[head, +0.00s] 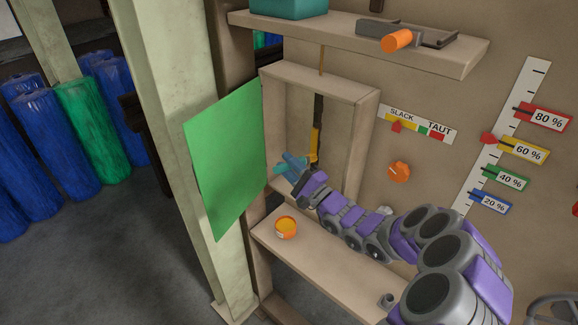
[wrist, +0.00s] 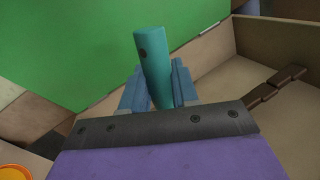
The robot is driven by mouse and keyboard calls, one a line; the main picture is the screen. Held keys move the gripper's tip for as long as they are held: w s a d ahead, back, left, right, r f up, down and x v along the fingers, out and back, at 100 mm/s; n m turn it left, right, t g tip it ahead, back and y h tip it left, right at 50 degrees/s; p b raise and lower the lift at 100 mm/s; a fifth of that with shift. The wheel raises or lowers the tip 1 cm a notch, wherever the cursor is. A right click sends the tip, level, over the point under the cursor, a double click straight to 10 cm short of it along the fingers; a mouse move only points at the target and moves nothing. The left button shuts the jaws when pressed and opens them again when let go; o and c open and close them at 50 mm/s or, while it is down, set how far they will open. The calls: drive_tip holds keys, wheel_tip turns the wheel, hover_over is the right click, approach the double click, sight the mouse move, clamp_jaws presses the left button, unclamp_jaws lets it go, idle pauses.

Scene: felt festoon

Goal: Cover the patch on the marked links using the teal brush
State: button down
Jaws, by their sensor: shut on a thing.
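My gripper (head: 293,166) is inside the open wooden frame, its blue fingers shut on the teal brush (head: 281,169). In the wrist view the brush's teal handle (wrist: 153,66) stands up between the fingers; its bristles cannot be made out. A hanging strip (head: 318,108), dark above and yellow below, hangs in the frame just behind and right of the gripper. In the wrist view brown links (wrist: 275,88) lie to the right of the brush, apart from it. I cannot make out the patch on them.
A green panel (head: 225,155) stands left of the wooden frame (head: 370,120). An orange pot (head: 286,228) sits on the lower shelf (head: 325,250). The wall holds a slack-taut gauge (head: 417,122), an orange knob (head: 399,171) and a percent scale (head: 500,140). An upper shelf (head: 350,30) juts out above.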

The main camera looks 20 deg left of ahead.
drive_tip(key=s+a+b, duration=0.2)
drive_tip(key=s, duration=0.4)
drive_tip(key=shift+a+b, duration=0.3)
drive_tip(key=shift+s, duration=0.1)
idle(0.3)
